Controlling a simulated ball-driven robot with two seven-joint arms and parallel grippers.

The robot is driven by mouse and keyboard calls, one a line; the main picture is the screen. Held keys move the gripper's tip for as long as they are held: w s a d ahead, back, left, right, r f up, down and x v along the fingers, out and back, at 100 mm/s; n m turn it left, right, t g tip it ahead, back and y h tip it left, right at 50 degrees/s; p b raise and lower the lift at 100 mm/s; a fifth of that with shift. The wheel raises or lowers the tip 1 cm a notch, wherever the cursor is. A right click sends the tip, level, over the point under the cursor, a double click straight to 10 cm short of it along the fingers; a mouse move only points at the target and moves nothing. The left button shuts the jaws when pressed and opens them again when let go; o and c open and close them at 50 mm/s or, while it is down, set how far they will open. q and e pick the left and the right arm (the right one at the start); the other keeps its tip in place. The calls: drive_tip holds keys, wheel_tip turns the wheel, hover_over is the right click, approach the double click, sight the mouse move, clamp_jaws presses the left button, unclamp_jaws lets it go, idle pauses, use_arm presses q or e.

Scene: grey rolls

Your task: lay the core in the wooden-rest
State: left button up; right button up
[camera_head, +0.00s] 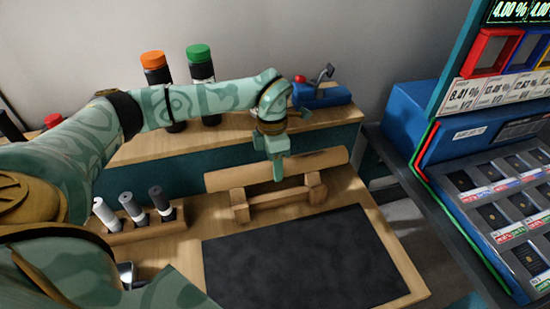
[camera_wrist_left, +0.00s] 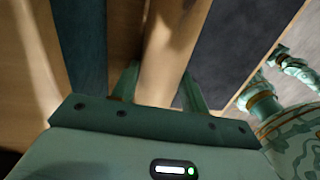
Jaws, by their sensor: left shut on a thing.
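The core is a long light-brown tube (camera_head: 235,178), lying nearly level across the middle of the head view. My left gripper (camera_head: 278,170) points down and is shut on it around its middle. In the left wrist view the core (camera_wrist_left: 165,55) runs between the two fingers (camera_wrist_left: 160,90). The wooden-rest (camera_head: 276,196) is a small wooden stand with two end supports, on the bench just in front of and below the core in the head view. I cannot tell whether the core touches the supports. My right gripper is not in view.
A dark mat (camera_head: 300,260) lies in front of the rest. A wooden block (camera_head: 140,231) with grey and black rolls stands left. Orange-capped (camera_head: 155,70) and green-capped (camera_head: 201,70) bottles and a blue device (camera_head: 322,96) stand on the rear shelf. A blue display stand (camera_head: 425,125) is right.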

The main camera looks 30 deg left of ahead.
use_arm(q)
drive_tip(key=shift+f+b, duration=1.15)
drive_tip(key=shift+f, duration=2.05)
drive_tip(key=o, duration=1.1)
wheel_tip(320, 180, up, 16)
drive_tip(key=w+a+p, duration=0.1)
drive_tip(key=p, duration=0.2)
drive_tip(key=shift+w+a, duration=0.25)
drive_tip(key=shift+a, duration=0.15)
